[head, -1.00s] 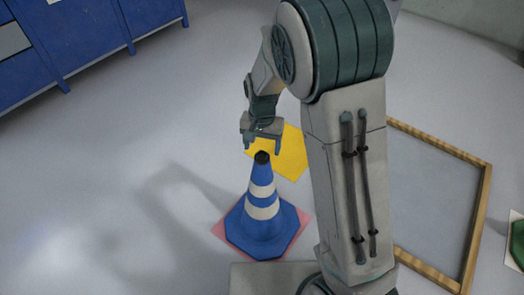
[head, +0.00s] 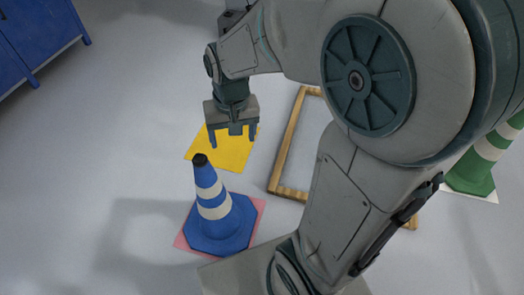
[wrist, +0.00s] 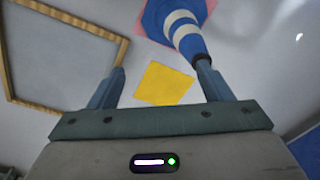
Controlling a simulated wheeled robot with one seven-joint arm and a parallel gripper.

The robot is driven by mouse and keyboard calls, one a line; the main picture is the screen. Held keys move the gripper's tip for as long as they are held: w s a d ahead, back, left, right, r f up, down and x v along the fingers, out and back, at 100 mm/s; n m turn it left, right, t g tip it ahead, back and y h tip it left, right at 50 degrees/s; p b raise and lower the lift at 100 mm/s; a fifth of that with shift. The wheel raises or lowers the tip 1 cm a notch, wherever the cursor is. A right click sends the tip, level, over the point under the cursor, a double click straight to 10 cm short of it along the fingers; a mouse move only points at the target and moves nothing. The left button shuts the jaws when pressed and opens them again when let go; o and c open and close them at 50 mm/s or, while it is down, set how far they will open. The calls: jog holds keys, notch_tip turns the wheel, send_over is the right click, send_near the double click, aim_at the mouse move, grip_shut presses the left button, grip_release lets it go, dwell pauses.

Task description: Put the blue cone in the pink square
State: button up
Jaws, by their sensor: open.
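The blue cone (head: 217,215), with white bands and a black tip, stands upright on the pink square (head: 256,206). Pink shows around its base on several sides in the head view. My gripper (head: 233,143) is open and empty, above and beyond the cone, over the yellow square (head: 226,153). In the wrist view, the cone (wrist: 180,30) shows at the top right, with its tip beside one finger, and the pink square (wrist: 208,8) shows behind it. No contact between gripper and cone shows.
A wooden frame (head: 288,140) lies on the floor right of the yellow square, partly hidden by my arm. A green cone (head: 480,165) stands on a white square at the far right. A blue cabinet (head: 40,35) is at the upper left. Floor to the left is clear.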

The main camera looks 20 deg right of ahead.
jog(key=s+d+r+n, duration=0.1)
jog(key=s+d, duration=0.3)
jog(key=s, duration=0.4)
jog(key=shift+s+d+r+t+h, duration=0.2)
jog(key=shift+s+t+h, duration=0.1)
jog(key=shift+s, duration=0.05)
